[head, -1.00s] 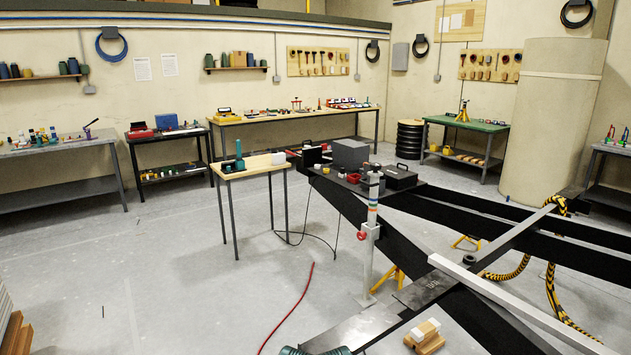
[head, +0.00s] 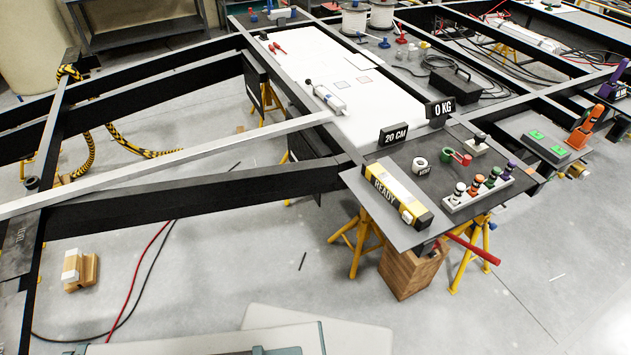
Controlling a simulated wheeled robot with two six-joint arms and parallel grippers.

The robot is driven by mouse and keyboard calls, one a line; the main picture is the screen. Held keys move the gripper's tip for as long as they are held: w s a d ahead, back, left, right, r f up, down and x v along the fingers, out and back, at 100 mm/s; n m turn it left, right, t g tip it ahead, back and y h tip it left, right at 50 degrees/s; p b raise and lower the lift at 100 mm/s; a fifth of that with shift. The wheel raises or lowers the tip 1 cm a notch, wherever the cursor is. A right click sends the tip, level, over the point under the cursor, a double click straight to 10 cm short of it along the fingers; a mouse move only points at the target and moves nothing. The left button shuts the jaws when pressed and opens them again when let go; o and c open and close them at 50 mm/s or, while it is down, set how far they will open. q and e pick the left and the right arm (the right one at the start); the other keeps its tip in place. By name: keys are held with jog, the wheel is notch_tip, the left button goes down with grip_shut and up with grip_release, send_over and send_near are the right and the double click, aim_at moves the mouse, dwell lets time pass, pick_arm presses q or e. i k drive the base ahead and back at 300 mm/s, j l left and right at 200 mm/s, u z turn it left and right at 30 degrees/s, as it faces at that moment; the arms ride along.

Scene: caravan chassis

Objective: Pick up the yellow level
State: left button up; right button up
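A yellow bar with black ends, which looks like the yellow level (head: 397,193), lies on a dark grey plate (head: 362,205) right of the middle of the head view. Neither of my grippers can be made out in the head view, and nothing is touching the level.
Right of the level are a white tape roll (head: 420,164), a red-handled tool (head: 459,157) and a rack (head: 478,190) of colored-topped pieces.

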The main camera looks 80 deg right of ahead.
aim_at(392, 191)
jog(key=k+z, duration=0.15)
jog(key=z, duration=3.1)
